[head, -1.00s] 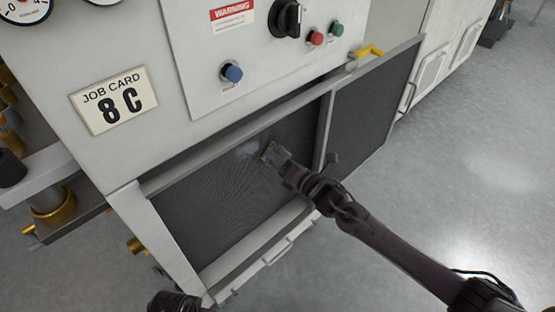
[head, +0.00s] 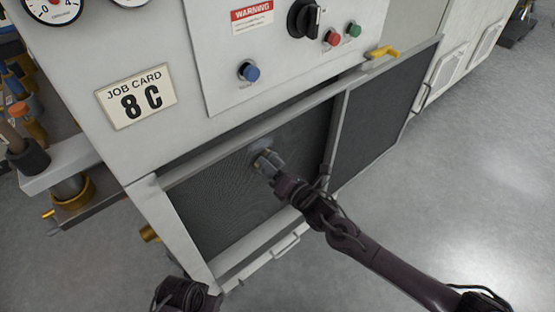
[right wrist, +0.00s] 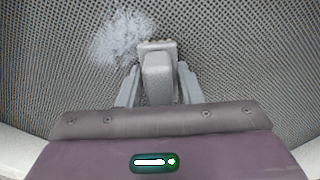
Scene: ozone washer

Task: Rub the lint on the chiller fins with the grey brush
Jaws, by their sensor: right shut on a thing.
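The chiller fins (head: 218,190) form a dark mesh panel in the lower front of the machine. A pale lint patch (head: 262,145) lies on the upper part of the fins; in the right wrist view the lint (right wrist: 122,38) is fuzzy and light grey. My right gripper (head: 272,166) is shut on the grey brush (right wrist: 157,75), whose head is at the lower right border of the lint. I cannot tell whether the brush touches the fins. A dark part of my left arm shows at the bottom edge of the head view; its fingers cannot be made out.
A metal frame post (head: 337,140) divides the fins from a second dark panel (head: 380,120). Above are the control panel with knobs and a job card (head: 137,97) reading 8 C. A yellow handle (head: 383,52) sticks out at the upper right.

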